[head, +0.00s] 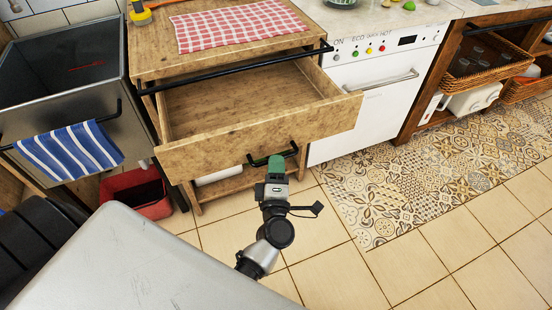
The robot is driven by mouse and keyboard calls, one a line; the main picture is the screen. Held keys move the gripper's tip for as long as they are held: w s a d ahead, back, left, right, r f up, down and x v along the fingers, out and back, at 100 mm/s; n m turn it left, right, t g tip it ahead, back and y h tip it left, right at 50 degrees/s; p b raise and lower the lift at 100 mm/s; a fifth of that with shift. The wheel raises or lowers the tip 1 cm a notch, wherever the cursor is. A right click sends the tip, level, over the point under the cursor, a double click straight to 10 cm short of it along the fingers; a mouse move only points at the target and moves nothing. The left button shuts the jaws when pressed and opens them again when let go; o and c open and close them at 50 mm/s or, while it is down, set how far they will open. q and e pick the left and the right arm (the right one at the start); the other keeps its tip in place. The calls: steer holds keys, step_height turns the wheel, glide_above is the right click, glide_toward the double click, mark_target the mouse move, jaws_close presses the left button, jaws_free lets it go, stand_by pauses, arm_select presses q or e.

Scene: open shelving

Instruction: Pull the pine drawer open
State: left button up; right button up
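The pine drawer (240,140) stands well out of its wooden cabinet, and its inside looks empty. A black bar handle (291,151) is on its front panel. My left gripper (277,163) is at the middle of this handle, its green-tipped fingers close together over the bar. It looks shut on the handle, though the fingers hide the part of the bar between them. My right gripper is not in view.
A red checked cloth (240,26) lies on the cabinet top. A white dishwasher (375,95) stands to the right and a red bin (150,193) to the left. A blue striped towel (70,152) hangs at far left. The tiled floor (400,275) in front is clear.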

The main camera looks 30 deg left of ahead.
arm_select(q)
steer(key=v, duration=0.8)
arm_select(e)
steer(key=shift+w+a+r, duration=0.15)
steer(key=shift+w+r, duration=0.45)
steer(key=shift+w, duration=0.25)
arm_select(q)
steer(key=shift+s, duration=0.1)
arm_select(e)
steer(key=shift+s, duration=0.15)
